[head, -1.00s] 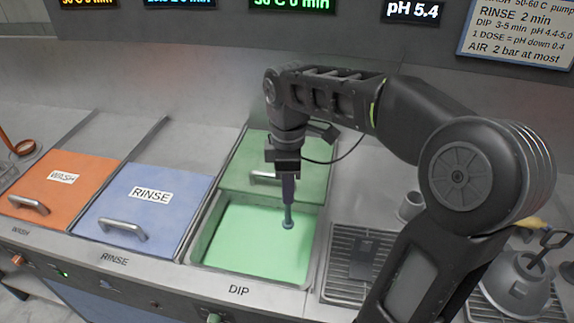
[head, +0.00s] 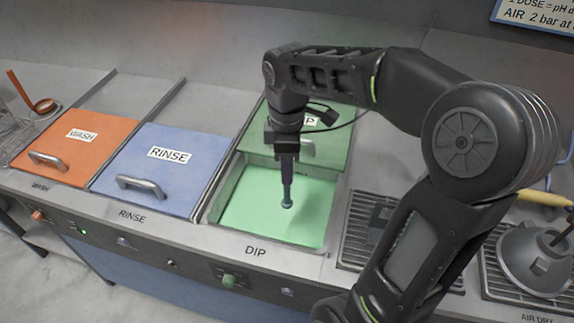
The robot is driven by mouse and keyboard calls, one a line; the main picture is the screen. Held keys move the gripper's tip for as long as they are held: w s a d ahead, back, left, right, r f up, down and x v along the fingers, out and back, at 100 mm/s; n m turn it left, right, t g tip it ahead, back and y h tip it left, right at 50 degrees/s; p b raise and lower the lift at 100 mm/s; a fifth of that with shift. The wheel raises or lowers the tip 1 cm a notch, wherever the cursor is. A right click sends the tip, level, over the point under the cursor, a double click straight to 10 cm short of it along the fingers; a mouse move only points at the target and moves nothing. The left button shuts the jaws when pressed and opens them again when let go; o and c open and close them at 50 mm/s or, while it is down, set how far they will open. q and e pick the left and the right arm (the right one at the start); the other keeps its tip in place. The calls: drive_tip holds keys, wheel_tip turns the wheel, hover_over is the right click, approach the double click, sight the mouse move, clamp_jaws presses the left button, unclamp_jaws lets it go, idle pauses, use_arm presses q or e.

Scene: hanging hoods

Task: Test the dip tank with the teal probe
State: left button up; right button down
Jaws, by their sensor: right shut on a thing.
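The dip tank (head: 310,222) is open and holds pale green liquid. Its green lid (head: 330,150) is slid to the back. My right gripper (head: 285,148) is above the tank, shut on the upright probe (head: 287,184). The probe looks dark blue-grey and ends in a wider round tip that points down. The tip is over the liquid in the picture; I cannot tell whether it touches the surface. My left gripper is not in view.
The orange WASH lid (head: 75,142) and blue RINSE lid (head: 160,168) are closed, left of the tank. A drain grate (head: 362,219) lies to the right, partly behind my arm. A grey hood (head: 535,262) stands farther right. A green knob (head: 229,280) is on the front panel.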

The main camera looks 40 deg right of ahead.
sight(287, 204)
drive_tip(key=shift+f+b, duration=0.3)
drive_tip(key=shift+f, duration=0.4)
drive_tip(key=shift+f+b, duration=4.3)
drive_tip(key=shift+f, duration=1.65)
drive_tip(key=shift+r, duration=0.1)
